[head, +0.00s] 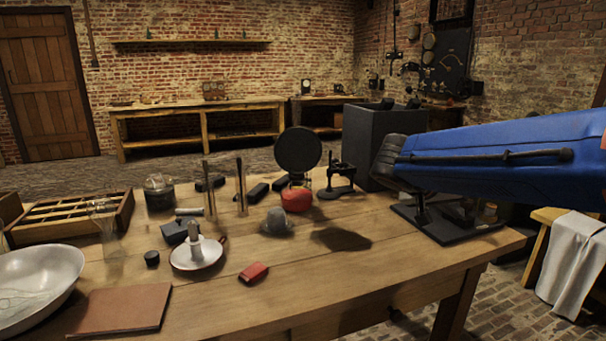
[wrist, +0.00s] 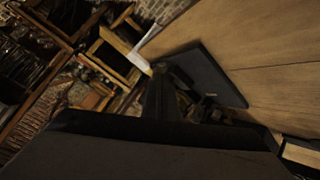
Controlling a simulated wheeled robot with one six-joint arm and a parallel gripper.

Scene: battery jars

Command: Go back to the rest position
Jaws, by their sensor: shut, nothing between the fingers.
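My gripper (wrist: 160,92) shows in the wrist view as a dark narrow shape, its fingers together with nothing visible held. In the head view my blue arm reaches in from the right, above the table's right end. Its black end covers part of the scene, and I cannot make out the fingertips there. In the wrist view the gripper is above a dark flat plate (wrist: 215,75) at the table's edge. That black plate also shows in the head view (head: 447,232), with dark fittings standing on it, partly hidden by my arm.
The wooden table (head: 330,285) holds a red jar (head: 296,199), a candle dish (head: 198,258), a red block (head: 253,272), a wooden tray (head: 117,215) and a pale bowl (head: 62,270). A dark box (head: 365,130) stands behind my arm. The table's front middle is largely clear.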

